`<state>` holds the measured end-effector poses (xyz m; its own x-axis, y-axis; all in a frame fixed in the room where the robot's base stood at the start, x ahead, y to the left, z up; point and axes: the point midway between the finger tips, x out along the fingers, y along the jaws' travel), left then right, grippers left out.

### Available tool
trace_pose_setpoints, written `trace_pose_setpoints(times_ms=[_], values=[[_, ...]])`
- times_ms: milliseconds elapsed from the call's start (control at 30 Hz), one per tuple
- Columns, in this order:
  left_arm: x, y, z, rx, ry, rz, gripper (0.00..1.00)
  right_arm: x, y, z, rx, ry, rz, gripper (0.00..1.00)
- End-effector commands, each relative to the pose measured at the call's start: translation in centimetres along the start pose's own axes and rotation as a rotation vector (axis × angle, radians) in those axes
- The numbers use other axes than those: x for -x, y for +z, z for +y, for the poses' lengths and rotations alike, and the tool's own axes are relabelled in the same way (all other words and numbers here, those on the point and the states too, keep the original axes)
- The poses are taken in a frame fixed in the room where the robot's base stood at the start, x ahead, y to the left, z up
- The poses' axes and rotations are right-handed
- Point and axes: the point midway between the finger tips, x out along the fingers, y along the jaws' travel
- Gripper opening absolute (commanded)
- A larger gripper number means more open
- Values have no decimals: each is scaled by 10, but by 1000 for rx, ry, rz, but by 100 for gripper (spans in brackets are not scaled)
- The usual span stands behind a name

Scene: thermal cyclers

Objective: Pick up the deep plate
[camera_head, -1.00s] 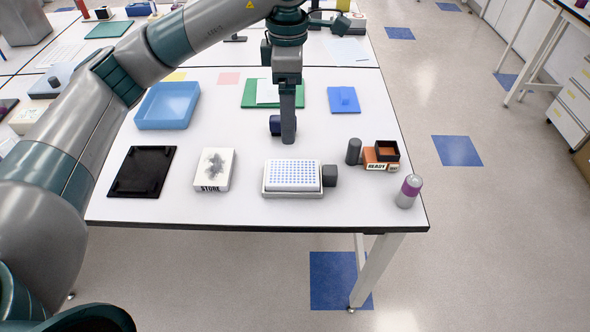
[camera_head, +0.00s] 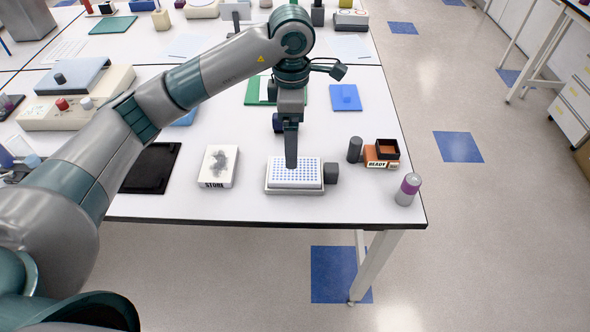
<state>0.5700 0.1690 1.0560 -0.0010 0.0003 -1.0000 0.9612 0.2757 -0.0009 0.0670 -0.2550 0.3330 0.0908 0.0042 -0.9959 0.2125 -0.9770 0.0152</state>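The deep plate, a white plate with rows of blue wells (camera_head: 308,176), sits on a grey block with a dark knob (camera_head: 331,173) near the table's front edge. My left gripper (camera_head: 291,163) points straight down over the back part of the plate. Its finger overlaps the plate's far rim in this view; I cannot tell whether it touches. The fingers are seen edge-on, so the gap between them is hidden. My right gripper is not in view.
A white box marked STORE (camera_head: 218,167) lies left of the plate, beside a black tray (camera_head: 150,168). To the right stand a dark cylinder (camera_head: 355,150), an orange READY box (camera_head: 381,153) and a purple-banded bottle (camera_head: 408,189). A blue mat (camera_head: 345,97) lies behind.

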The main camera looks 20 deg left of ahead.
Motion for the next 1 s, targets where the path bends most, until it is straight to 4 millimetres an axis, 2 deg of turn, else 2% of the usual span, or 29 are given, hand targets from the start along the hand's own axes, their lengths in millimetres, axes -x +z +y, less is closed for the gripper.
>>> trace_pose_setpoints(times_ms=[400,767,1000], values=[[-44,0,0,2,-1,0,89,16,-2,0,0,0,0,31],[-47,0,0,1,0,0,89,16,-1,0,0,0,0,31],[-56,3,-1,0,-3,0,89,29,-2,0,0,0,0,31]])
